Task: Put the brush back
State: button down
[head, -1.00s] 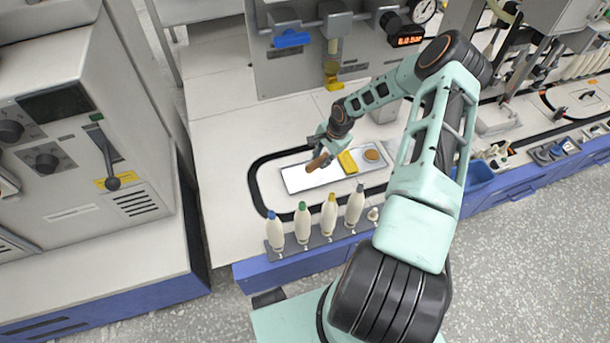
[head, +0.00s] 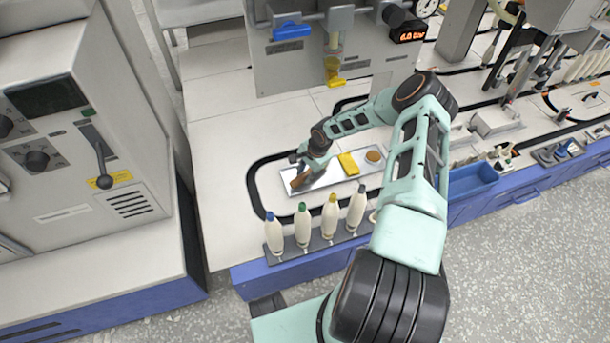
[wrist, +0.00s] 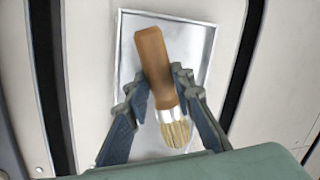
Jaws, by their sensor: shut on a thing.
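My gripper (head: 307,167) is shut on the brush (head: 299,180), over the left end of the shallow metal tray (head: 326,178). In the wrist view the brush (wrist: 154,62) has a brown wooden handle, a shiny metal band and pale bristles. The fingers (wrist: 160,90) lie on either side of it near the band. The handle points away from my wrist over the tray (wrist: 200,37), the bristles toward my palm. I cannot tell whether the brush touches the tray floor.
A yellow block (head: 348,164) and a round brown piece (head: 373,156) lie in the right part of the tray. Several bobbins with coloured tops (head: 303,224) stand in a row on a dark rack in front. A grey machine (head: 90,130) stands at left. White table (head: 220,130) is clear left of the tray.

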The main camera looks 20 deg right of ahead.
jog(key=shift+f, duration=0.1)
jog(key=c, duration=1.7)
grip_release()
jog(key=shift+o, duration=0.2)
jog(key=p+v, duration=0.2)
jog(key=v, duration=0.5)
jog(key=shift+r, duration=0.35)
jog(key=shift+s, duration=0.1)
